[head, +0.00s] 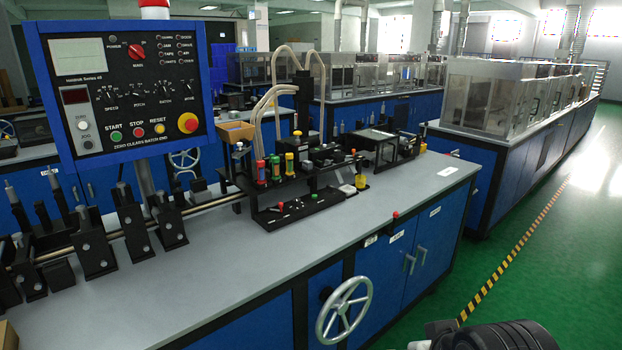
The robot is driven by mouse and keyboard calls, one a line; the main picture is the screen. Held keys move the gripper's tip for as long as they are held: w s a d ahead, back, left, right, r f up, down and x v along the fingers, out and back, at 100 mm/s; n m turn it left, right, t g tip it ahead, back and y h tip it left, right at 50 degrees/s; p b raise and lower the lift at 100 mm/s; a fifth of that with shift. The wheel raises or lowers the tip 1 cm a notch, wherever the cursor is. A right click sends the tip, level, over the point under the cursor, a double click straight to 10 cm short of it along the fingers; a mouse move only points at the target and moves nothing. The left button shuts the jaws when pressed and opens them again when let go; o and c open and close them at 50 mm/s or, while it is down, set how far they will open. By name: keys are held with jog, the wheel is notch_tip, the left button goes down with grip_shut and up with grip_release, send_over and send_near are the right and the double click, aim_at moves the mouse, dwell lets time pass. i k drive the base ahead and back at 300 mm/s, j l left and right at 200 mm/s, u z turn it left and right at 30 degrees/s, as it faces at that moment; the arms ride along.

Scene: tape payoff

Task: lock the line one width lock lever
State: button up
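The nearest bench (225,282) carries a machine line with a rail (210,203) along it. I cannot tell for sure which part is the width lock lever. A small red knob (396,214) stands at the bench's front edge, above the blue doors. Another small red-topped part (281,205) is on the low black plate (300,210) mid-bench. Both are too small to read as locked or unlocked. My gripper is not in view; only a dark rounded part of my arm shows at the bottom right.
A control panel (125,85) with buttons stands at the bench's left. A grey handwheel (344,308) juts from the bench front. Red, green and yellow capped cylinders (275,168) stand mid-bench. More enclosed machines (490,95) stand behind. The green floor (560,260) at right is clear.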

aim_at(394, 224)
jog(key=l, duration=0.3)
jog(key=k+l+u, duration=0.15)
jog(key=l, duration=0.2)
jog(key=k+l, duration=0.1)
jog(key=l, duration=0.2)
jog(key=i+l, duration=0.2)
jog(key=i, duration=0.2)
jog(key=i+l, duration=0.2)
jog(key=i, duration=0.2)
jog(key=i+l, duration=0.25)
jog(key=i, duration=0.15)
jog(key=i+l+z, duration=0.1)
jog(key=i, duration=0.25)
jog(key=l, duration=0.1)
